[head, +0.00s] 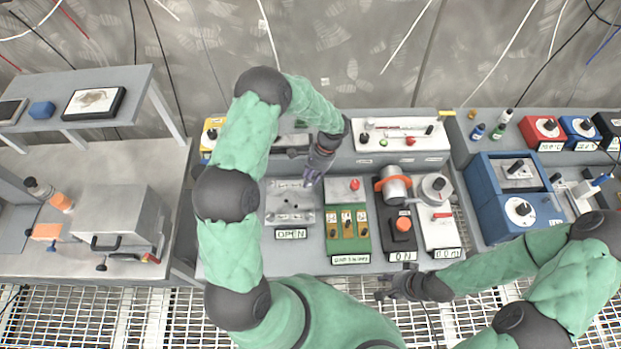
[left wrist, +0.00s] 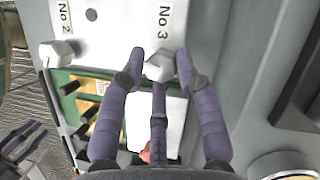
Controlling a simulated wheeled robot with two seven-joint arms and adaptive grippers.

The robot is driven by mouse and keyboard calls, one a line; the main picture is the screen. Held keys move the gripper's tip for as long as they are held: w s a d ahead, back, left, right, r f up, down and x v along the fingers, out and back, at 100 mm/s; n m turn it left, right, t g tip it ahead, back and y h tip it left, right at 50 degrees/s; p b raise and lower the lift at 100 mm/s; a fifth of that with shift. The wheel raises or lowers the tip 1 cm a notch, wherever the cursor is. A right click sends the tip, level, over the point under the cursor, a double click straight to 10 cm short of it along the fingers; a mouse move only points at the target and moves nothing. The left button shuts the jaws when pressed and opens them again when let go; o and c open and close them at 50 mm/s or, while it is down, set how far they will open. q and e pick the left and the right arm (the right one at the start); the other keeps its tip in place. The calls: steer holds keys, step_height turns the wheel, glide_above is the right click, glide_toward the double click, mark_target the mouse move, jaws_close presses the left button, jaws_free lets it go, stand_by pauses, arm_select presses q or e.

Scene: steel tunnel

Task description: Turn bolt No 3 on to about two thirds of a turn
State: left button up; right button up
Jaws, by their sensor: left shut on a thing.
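Bolt No 3 (left wrist: 159,67) is a pale hex head on a light plate (left wrist: 110,30), just below its printed "No 3" label in the left wrist view. My left gripper (left wrist: 160,62) is shut on it, with purple fingertips on either side of the head. Bolt No 2 (left wrist: 57,53) stands to the left by its own label. In the head view my left gripper (head: 312,176) points down at the right edge of the plate (head: 275,203), hiding bolt No 3. My right gripper (head: 388,286) is empty in front of the bench, its fingers apart.
An "OPEN" sign (head: 291,234) is in front of the plate. A green fuse box (head: 360,243) stands close to its right, then a black box with an orange button (head: 403,224). A side bench with a grey case (head: 120,215) is at left.

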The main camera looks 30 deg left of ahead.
arm_select(q)
steer(key=m, duration=0.2)
steer(key=s+m+y+b, duration=0.1)
steer(key=m, duration=0.1)
steer(key=shift+f+m+t, duration=0.2)
steer(key=shift+m+t, duration=0.1)
steer(key=shift+t, duration=0.1)
steer(key=shift+r+m+t+y+b, duration=0.1)
steer(key=shift+m+t+y+b, duration=0.55)
steer(key=shift+m, duration=1.25)
steer(key=shift+w, duration=0.1)
steer(key=o, duration=1.1)
steer(key=shift+a, duration=0.15)
steer(key=shift+w+a, duration=0.1)
steer(key=shift+d+r, duration=0.1)
steer(key=shift+d, duration=0.1)
steer(key=v, duration=1.2)
steer(key=shift+a, duration=0.15)
